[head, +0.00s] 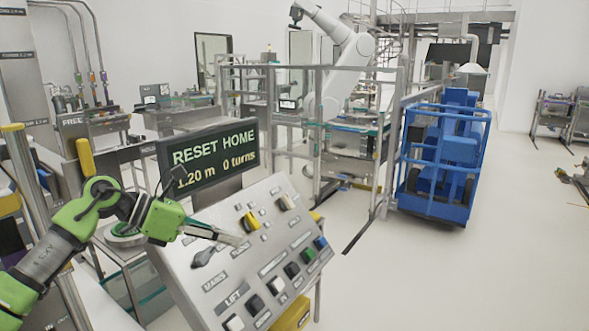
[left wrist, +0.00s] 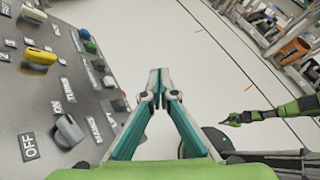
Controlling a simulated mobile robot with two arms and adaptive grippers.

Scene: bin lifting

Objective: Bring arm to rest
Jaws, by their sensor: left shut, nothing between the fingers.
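My left arm comes in from the left in the head view. Its gripper (head: 238,240) is shut and empty, over the sloped grey control panel (head: 212,273). The left wrist view shows its teal-lined fingers (left wrist: 158,90) meeting at the tips, beside the panel (left wrist: 30,95) and over pale floor. The panel carries a yellow selector (head: 251,221), a grey knob (head: 205,256) near an OFF label, and several coloured buttons. A green and black arm, seemingly my right one, shows at the right of the left wrist view; its gripper (left wrist: 228,121) is too small to read.
A display (head: 208,158) behind the panel reads "RESET HOME 1.20 m 0 turns". A blue wheeled cage cart (head: 446,213) with blue contents stands right of a fenced cell holding a white robot arm (head: 352,62). Open floor (head: 470,275) lies at the right.

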